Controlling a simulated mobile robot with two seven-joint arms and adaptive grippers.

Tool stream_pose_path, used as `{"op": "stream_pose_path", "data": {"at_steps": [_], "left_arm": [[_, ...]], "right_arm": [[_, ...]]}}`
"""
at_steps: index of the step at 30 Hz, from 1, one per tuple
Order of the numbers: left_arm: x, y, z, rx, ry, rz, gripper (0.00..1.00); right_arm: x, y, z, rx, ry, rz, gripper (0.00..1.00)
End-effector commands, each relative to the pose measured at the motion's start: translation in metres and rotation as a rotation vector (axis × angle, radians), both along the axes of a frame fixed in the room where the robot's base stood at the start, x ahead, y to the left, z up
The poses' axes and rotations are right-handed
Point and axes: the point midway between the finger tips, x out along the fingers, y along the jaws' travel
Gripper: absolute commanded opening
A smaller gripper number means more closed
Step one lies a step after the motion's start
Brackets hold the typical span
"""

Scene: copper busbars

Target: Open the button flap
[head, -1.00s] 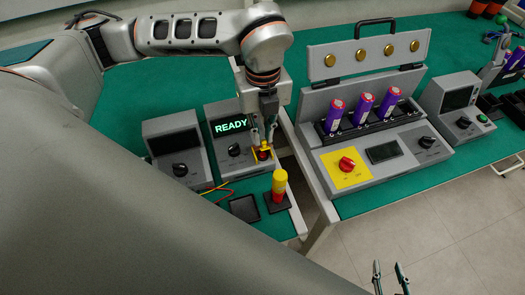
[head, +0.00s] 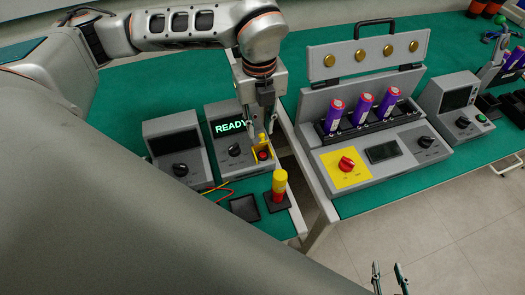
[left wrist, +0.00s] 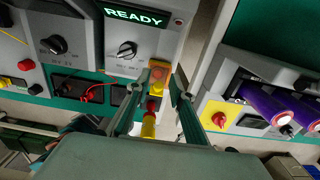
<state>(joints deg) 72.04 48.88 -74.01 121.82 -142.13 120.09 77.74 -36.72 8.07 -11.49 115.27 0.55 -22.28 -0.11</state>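The button flap (head: 261,139) is a small yellow guard at the red button (head: 264,155), on the lower right of the grey device with the READY screen (head: 229,127). In the head view a yellow part stands up behind the visible red button; how far the flap is open is hard to tell. The yellow guard also shows in the left wrist view (left wrist: 159,74), between my fingertips. My left gripper (head: 261,130) is open just above the flap, with no clear contact. My right gripper (head: 388,267) is open and empty at the bottom edge, far from the flap.
A yellow-and-red post (head: 280,184) stands close in front of the button. A second grey device (head: 178,150) is to the left. A case with purple cells (head: 363,103) stands on the right table, across a gap. Red and yellow wires (head: 219,190) lie in front.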

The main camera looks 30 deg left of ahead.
Motion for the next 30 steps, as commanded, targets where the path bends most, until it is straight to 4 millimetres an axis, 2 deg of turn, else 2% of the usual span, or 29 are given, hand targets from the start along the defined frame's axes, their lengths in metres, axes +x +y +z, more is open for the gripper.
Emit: {"op": "stream_pose_path", "data": {"at_steps": [14,30], "left_arm": [[0.0,0.0,0.002,0.0,0.0,-0.001,0.22],[0.0,0.0,0.049,0.0,-0.001,-0.001,0.22]], "right_arm": [[0.011,0.0,0.008,-0.001,-0.021,-0.001,0.33],[0.013,0.0,0.045,0.001,-0.035,0.0,0.33]]}}
